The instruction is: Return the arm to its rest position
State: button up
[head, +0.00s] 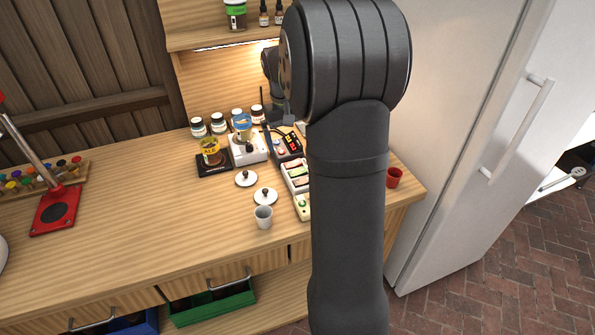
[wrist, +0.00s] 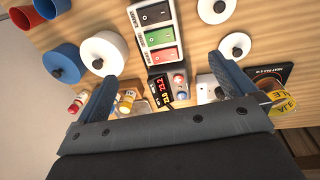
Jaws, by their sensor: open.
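My gripper (wrist: 162,70) shows in the wrist view with its two blue-grey fingers spread wide apart and nothing between them. Below and beyond the fingers lies the wooden counter with a switch box and a small controller with a lit red and yellow display (wrist: 160,92). In the head view my dark arm stands large in the middle and hides part of the counter. My gripper is mostly hidden behind the arm there.
A shelf (head: 215,37) is above. A fridge (head: 455,110) stands right. The counter's front left is mostly clear.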

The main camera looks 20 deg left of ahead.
jog(key=shift+w+d+f, duration=0.15)
jog(key=shift+f, duration=1.65)
notch_tip(320, 180, up, 10)
jog(key=shift+s+a, duration=0.45)
